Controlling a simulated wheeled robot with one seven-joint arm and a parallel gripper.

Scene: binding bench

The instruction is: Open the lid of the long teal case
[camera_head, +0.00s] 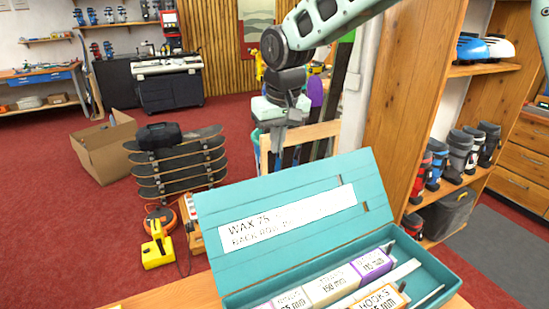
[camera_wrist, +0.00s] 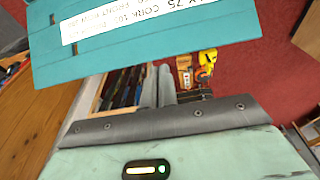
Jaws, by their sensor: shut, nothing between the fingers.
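The long teal case (camera_head: 440,268) sits on the wooden bench at the lower right of the head view. Its teal lid (camera_head: 290,186) stands raised and leans back, with a white label reading "WAX 75" and "BACK ROW" on its inner face. The lid (camera_wrist: 140,48) also fills the top of the wrist view. My gripper (camera_head: 278,146) is above and behind the lid's top edge. In the wrist view the fingers (camera_wrist: 165,80) are together and empty, close to the lid's edge. I cannot tell whether they touch it.
Labelled boxes, including a purple-ended one (camera_head: 371,267) and an orange "HOOKS" box (camera_head: 380,298), lie inside the case. A wooden shelf post (camera_head: 408,100) rises close on the right. Stacked skateboards (camera_head: 180,165) and a cardboard box (camera_head: 105,148) stand on the red floor behind.

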